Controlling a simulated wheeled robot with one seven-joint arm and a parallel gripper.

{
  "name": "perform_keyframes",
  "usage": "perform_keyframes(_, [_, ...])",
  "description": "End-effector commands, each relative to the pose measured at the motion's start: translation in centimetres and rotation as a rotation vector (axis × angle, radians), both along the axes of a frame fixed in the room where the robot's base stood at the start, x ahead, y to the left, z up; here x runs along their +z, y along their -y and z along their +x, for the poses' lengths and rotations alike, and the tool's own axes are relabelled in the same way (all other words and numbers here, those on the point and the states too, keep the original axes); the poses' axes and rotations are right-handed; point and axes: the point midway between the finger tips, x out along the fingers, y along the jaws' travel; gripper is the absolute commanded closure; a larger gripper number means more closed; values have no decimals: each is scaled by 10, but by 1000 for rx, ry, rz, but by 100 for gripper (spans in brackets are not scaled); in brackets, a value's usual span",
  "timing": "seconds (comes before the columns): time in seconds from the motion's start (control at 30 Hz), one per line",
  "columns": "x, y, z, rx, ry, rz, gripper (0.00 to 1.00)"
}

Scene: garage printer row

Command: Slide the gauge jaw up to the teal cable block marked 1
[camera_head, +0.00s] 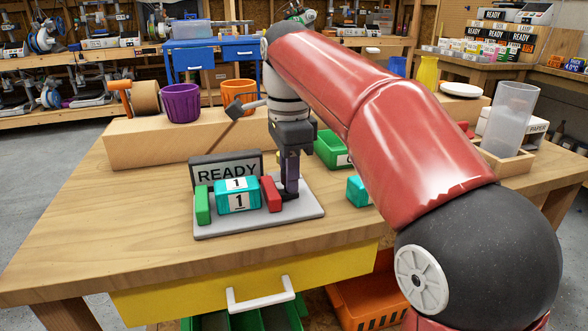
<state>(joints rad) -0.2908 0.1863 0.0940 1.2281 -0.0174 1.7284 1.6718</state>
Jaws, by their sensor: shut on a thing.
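The teal cable block marked 1 (238,196) sits on a light grey gauge plate (245,226), between a green end piece (202,206) at left and the red gauge jaw (271,194) at right. The red jaw stands very close to the block's right end; I cannot tell if they touch. The green piece is close to the block's left end. My gripper (290,188) points down at the right of the red jaw, shut on the jaw's dark upright part. Its fingertips are partly hard to make out against that dark part.
A READY sign (226,169) stands behind the gauge. Another teal block (357,192) lies right of the plate, partly hidden by my arm. A green bin (330,150) and a wooden ledge (150,145) stand behind. The table's left and front are clear.

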Motion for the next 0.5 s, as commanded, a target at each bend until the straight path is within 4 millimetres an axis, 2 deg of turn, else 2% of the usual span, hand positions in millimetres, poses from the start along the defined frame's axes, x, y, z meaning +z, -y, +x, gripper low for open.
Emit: perform_keyframes(0.5, [1,-15,-4,1,0,0,97])
